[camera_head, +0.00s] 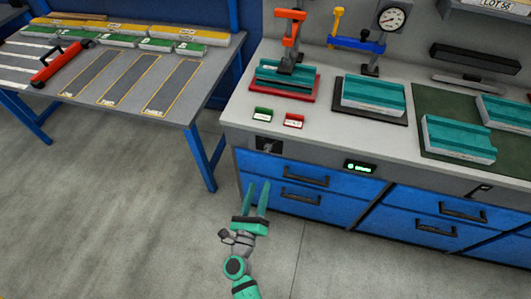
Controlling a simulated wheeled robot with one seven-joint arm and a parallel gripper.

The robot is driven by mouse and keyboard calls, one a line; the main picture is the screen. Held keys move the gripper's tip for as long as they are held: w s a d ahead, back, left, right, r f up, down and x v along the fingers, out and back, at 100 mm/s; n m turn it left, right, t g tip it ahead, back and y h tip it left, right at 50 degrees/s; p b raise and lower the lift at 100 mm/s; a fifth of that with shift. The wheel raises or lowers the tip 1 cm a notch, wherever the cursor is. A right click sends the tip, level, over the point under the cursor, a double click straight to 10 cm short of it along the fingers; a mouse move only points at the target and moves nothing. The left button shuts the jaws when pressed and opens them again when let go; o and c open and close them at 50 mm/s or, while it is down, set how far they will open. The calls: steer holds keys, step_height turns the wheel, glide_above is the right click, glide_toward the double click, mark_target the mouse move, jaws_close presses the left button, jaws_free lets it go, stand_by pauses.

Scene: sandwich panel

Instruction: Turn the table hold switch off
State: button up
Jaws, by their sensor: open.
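A dark switch plate (268,145) sits on the front edge of the grey workbench (238,110), near its left corner. It appears to be the table hold switch; its lever position is too small to tell. A small lit display with green characters (360,167) is on the same front edge, further right; its text is unreadable. My gripper (258,188) is open and empty, its two green fingers pointing up the picture. In the picture it is below the switch plate, in front of the blue drawers; I see no contact.
A green tag (263,114) and a red tag (293,120) stand on the bench above the switch. Teal-topped panels (373,94) and clamps (291,30) stand behind. Drawer handles (305,180) stick out. A second table (150,55) is at left; the floor (110,220) is clear.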

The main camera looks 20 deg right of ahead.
mark_target(266, 152)
steer(key=w+d+m, duration=0.2)
steer(key=w, duration=0.3)
steer(key=w+d+f+m+g, duration=0.1)
steer(key=w+d+m, duration=0.1)
steer(key=w, duration=0.3)
steer(key=w+d+m+g, duration=0.1)
steer(key=w+d+m, duration=0.1)
steer(key=w+d, duration=0.2)
steer(key=shift+w+f+m+h, duration=0.3)
steer(key=shift+w+f+h, duration=0.1)
steer(key=shift+w, duration=0.35)
steer(key=c, duration=1)
